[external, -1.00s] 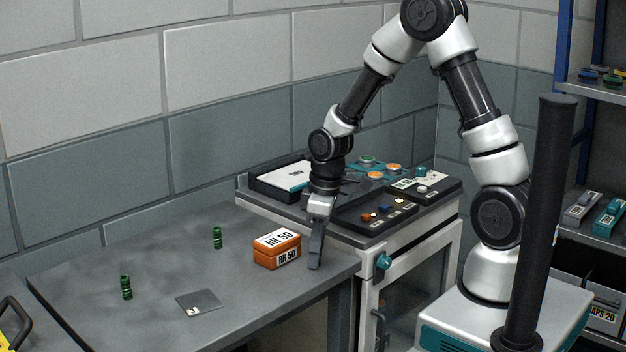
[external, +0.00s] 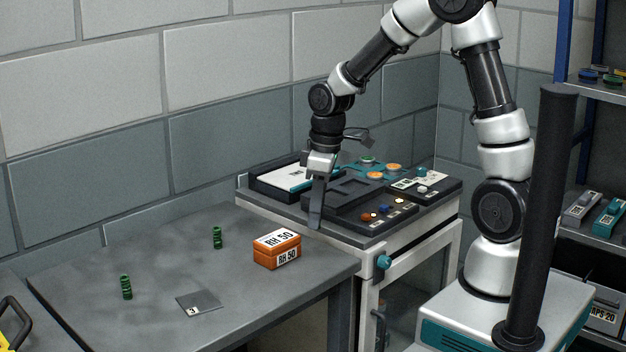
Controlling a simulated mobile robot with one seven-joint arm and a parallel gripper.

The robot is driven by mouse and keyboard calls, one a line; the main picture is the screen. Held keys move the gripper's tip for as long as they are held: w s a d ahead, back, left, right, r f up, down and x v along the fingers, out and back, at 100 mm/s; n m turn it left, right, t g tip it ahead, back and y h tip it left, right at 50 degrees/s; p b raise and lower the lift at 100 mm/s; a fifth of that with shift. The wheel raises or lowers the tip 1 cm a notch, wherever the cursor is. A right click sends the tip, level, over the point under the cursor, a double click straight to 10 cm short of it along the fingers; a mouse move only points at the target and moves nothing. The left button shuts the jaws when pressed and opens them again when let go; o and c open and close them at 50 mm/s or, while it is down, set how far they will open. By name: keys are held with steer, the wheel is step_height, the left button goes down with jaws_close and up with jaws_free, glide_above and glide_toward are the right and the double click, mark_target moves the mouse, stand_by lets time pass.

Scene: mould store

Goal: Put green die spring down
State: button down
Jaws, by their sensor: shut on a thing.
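My gripper (external: 316,222) points down above the near-left edge of the cabinet top, by the back right of the grey table (external: 150,245). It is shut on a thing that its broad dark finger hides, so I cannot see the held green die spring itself. Two green coil springs stand upright on the table: one (external: 217,237) near the middle back, one (external: 126,287) at the front left. Both are well to the left of my gripper.
An orange box (external: 277,258) labelled RH 50 stands near the table's right edge. A flat grey plate (external: 198,302) lies in front. The cabinet top (external: 370,238) carries dark trays (external: 340,208) with small parts. The table's left and middle are mostly clear.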

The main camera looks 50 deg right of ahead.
steer(key=shift+w+a+r, duration=0.1)
steer(key=shift+a+r, duration=0.05)
steer(key=shift+r, duration=0.3)
steer(key=w+a+n, duration=0.1)
steer(key=w+a, duration=0.5)
steer(key=a, duration=0.5)
steer(key=n+p, duration=0.1)
glide_above(182, 308)
steer(key=f, duration=0.4)
steer(key=shift+s+d+f, duration=0.1)
steer(key=shift+d+f, duration=0.1)
steer(key=shift+f, duration=2.45)
steer(key=shift+f, duration=0.15)
steer(key=c, duration=1.7)
jaws_free()
